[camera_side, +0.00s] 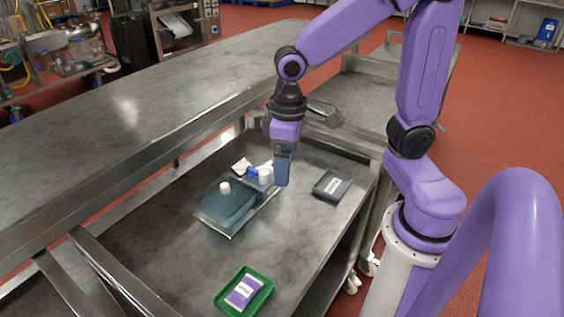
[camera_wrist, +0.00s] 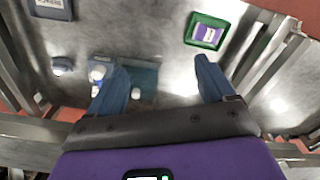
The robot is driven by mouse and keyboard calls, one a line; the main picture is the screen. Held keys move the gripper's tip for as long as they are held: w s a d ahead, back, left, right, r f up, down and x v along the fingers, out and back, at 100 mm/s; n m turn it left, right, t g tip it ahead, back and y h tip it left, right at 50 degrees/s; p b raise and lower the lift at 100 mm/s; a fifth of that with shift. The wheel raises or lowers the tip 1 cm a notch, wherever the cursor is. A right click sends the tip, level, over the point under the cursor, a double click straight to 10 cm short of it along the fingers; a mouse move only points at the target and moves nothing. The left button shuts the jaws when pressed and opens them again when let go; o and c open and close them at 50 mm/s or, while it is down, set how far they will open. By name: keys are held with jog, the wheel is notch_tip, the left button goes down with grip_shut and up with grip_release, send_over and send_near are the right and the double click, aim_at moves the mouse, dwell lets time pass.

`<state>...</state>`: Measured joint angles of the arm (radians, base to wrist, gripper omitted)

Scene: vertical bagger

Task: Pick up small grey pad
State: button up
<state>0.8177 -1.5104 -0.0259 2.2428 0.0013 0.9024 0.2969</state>
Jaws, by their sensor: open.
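My gripper (camera_side: 282,180) points down over the steel cart, its blue fingers wide apart and empty in the wrist view (camera_wrist: 161,72). A small blue-grey piece (camera_wrist: 62,66) lies on the cart left of the left finger in the wrist view; it does not show clearly in the side view. A dark grey rectangular item with a white label (camera_side: 332,185) lies right of my gripper, and is partly cut off at the top left of the wrist view (camera_wrist: 50,8). I cannot tell which of these two is the small grey pad.
A teal block (camera_side: 228,205) and white-capped containers (camera_side: 265,175) stand clustered left of my gripper. A green tray (camera_side: 262,303) holds a purple-and-white packet (camera_side: 244,291) at the front. Raised metal rails edge the cart (camera_side: 115,280).

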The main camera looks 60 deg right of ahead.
jog(key=w+d+f+m, duration=0.2)
jog(key=w+d+m, duration=0.4)
jog(key=w, duration=0.3)
jog(key=w+d+f+m, duration=0.2)
jog(key=w+d+m, duration=0.35)
jog(key=w, duration=0.25)
jog(key=w+d+f+m, duration=0.3)
jog(key=w+d+m, duration=0.25)
jog(key=d, duration=0.45)
jog(key=d+f+m, duration=0.4)
jog(key=d+m, duration=0.2)
jog(key=d, duration=0.6)
jog(key=f, duration=1.2)
jog(key=shift+s+a, duration=0.15)
jog(key=shift+a, duration=0.15)
jog(key=shift+a+f, duration=0.15)
jog(key=shift+f, duration=1.2)
jog(key=shift+a+f, duration=0.15)
jog(key=shift+f, duration=1.15)
jog(key=c, duration=1.2)
jog(key=shift+r, duration=0.1)
